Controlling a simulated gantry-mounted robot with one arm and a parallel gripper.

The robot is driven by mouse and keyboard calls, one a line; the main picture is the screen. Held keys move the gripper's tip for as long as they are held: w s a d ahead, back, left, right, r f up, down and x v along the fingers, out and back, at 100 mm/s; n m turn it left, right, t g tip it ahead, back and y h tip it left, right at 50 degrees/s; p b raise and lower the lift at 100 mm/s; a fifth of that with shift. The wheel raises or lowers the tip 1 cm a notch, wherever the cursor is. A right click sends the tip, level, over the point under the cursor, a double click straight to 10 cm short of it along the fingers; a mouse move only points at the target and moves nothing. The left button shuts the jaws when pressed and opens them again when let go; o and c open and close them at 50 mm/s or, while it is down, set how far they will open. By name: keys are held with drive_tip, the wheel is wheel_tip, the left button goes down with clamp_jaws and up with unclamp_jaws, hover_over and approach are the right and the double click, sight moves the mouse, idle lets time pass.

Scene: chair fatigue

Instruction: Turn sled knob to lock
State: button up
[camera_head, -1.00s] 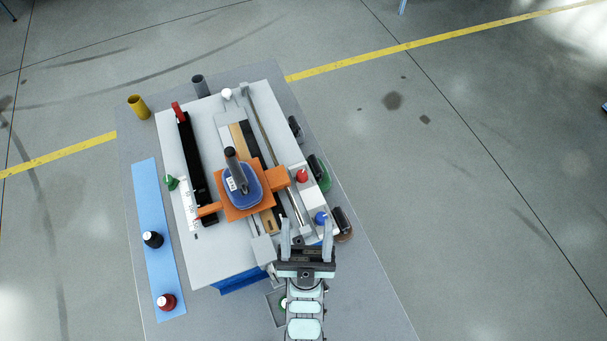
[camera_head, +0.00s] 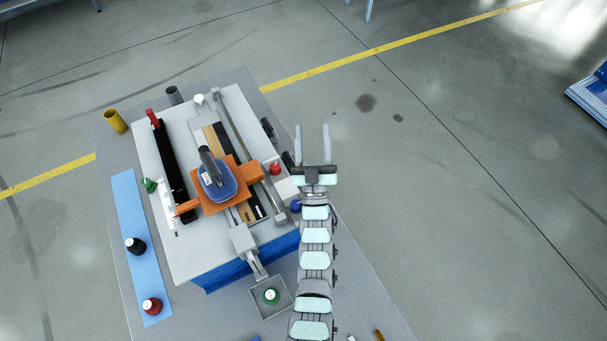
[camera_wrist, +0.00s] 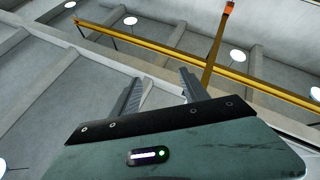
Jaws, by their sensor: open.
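The orange sled (camera_head: 240,172) sits across the rails of the grey fixture plate (camera_head: 188,262), with a blue block (camera_head: 221,190) and a dark handle (camera_head: 209,160) on top. A red knob (camera_head: 275,168) stands just right of the sled, and a blue knob (camera_head: 295,206) is partly hidden by my arm. I cannot tell which knob is the sled's. My gripper (camera_head: 312,132) is open and empty, to the right of the fixture and apart from it. In the wrist view, its two fingers (camera_wrist: 160,82) stand apart with nothing between them.
A blue strip (camera_head: 140,210) on the left holds a black knob (camera_head: 136,246) and a red knob (camera_head: 152,306). Open floor lies to the right. The wrist view shows ceiling lights and yellow beams (camera_wrist: 180,55).

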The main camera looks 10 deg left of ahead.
drive_tip(key=w+a+f+g+h, duration=0.1)
drive_tip(key=w+f+g, duration=0.2)
drive_tip(key=w, duration=0.5)
drive_tip(key=w+a+f+g+h, duration=0.1)
drive_tip(key=w+a+f+g, duration=0.15)
drive_tip(key=w, duration=0.65)
drive_tip(key=g+h, duration=0.5)
drive_tip(key=g, duration=1.3)
approach(274, 166)
drive_tip(key=f, duration=0.2)
drive_tip(key=f+p, duration=0.1)
drive_tip(key=f, duration=0.2)
drive_tip(key=f+p, duration=0.1)
drive_tip(key=f, duration=0.2)
drive_tip(key=shift+w+d, duration=0.2)
drive_tip(key=shift+d, duration=0.15)
drive_tip(key=shift+a+f, duration=0.1)
drive_tip(key=shift+f, duration=0.4)
drive_tip(key=shift+c, duration=0.4)
clamp_jaws()
